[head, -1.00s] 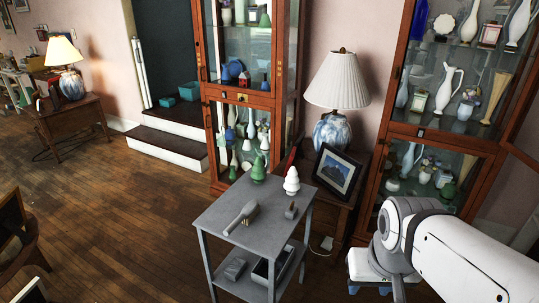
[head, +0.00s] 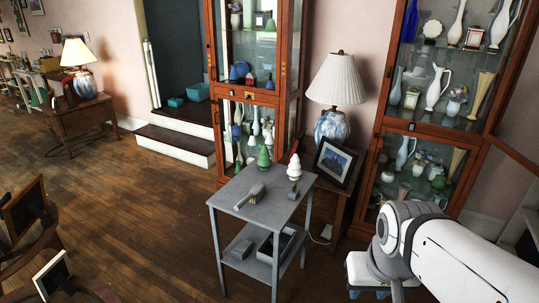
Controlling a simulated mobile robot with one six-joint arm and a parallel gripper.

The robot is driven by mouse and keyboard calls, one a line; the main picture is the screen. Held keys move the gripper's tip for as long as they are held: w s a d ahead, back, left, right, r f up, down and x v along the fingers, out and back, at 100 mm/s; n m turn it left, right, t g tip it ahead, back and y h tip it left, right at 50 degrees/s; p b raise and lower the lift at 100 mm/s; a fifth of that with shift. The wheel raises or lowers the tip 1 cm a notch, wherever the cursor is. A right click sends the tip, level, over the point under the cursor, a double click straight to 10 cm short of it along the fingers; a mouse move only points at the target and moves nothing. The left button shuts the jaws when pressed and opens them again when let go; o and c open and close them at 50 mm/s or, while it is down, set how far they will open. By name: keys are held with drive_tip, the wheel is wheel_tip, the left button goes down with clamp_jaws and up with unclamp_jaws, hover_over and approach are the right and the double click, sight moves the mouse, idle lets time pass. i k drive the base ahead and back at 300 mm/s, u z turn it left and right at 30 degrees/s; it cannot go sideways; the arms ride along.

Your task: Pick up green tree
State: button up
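A small green tree (head: 264,157) stands upright near the back edge of the grey table (head: 243,201) in the head view. A white tree (head: 294,167) stands to its right on the same tabletop. My white arm reaches in from the lower right, and its lower part runs out of the bottom of the picture. My gripper is outside the picture, so I cannot see its fingers or what they hold.
A brush-like object (head: 250,196) and a small grey block lie on the tabletop. A bin (head: 277,243) sits on the lower shelf. Behind are a lamp (head: 335,95), a picture frame (head: 335,162) and glass cabinets. Open wooden floor (head: 130,220) lies left.

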sight(264, 162)
drive_tip(key=z, duration=0.05)
drive_tip(key=k, duration=0.75)
drive_tip(key=u, duration=0.8)
drive_tip(key=i, duration=1)
drive_tip(key=u, duration=0.25)
drive_tip(key=i, duration=1.1)
drive_tip(key=z, duration=0.5)
drive_tip(key=i, duration=0.45)
drive_tip(key=z, duration=0.55)
